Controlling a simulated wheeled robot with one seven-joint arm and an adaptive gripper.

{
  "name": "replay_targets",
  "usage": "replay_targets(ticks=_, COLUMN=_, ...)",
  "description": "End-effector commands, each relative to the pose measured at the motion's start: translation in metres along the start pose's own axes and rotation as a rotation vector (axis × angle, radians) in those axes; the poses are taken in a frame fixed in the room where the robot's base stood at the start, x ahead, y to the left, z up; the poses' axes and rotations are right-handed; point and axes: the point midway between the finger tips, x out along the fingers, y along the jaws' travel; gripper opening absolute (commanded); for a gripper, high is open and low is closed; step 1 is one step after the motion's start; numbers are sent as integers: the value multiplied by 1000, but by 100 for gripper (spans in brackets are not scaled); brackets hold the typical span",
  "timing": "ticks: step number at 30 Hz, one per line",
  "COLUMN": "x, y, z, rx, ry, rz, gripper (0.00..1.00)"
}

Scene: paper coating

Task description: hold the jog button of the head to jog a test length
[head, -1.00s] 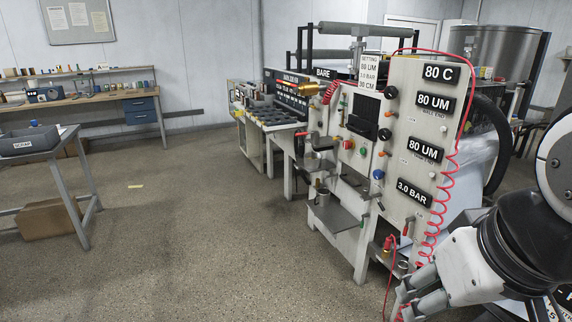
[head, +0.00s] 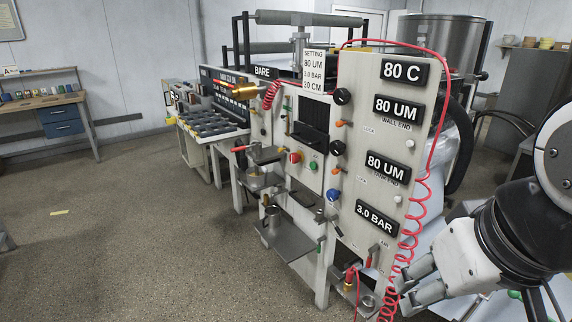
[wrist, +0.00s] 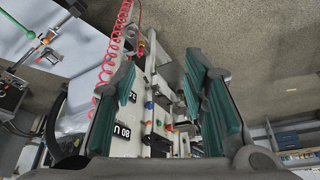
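The coating head's pale control panel (head: 383,150) faces me, right of centre in the head view. It carries plates reading 80 C (head: 404,72), 80 UM twice and 3.0 BAR (head: 376,217). A red button (head: 294,158), a green button (head: 313,166), a blue knob (head: 333,194) and a white button (head: 398,199) show on the machine. I cannot tell which is the jog button; small labels are unreadable. My gripper (head: 407,283) is low at the panel's right side, apart from these controls. In the wrist view my gripper (wrist: 163,100) is open and empty, the machine beyond its teal-padded fingers.
A coiled red hose (head: 408,235) hangs at the panel's right edge, close to my gripper. A shelf (head: 286,243) juts from the machine's front. A metal drum (head: 440,45) stands behind. Open floor (head: 120,250) lies at the left; a workbench (head: 45,103) stands beyond it.

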Motion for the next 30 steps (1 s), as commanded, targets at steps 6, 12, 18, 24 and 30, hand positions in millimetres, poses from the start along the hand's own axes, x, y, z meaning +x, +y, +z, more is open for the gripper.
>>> replay_targets(ticks=6, x=0, y=0, z=0, rx=0, ry=0, rz=0, gripper=8)
replay_targets(ticks=12, x=0, y=0, z=0, rx=0, ry=0, rz=0, gripper=0)
replay_targets(ticks=18, x=0, y=0, z=0, rx=0, ry=0, rz=0, gripper=0)
replay_targets(ticks=24, x=0, y=0, z=0, rx=0, ry=0, rz=0, gripper=0)
replay_targets(ticks=30, x=0, y=0, z=0, rx=0, ry=0, rz=0, gripper=0)
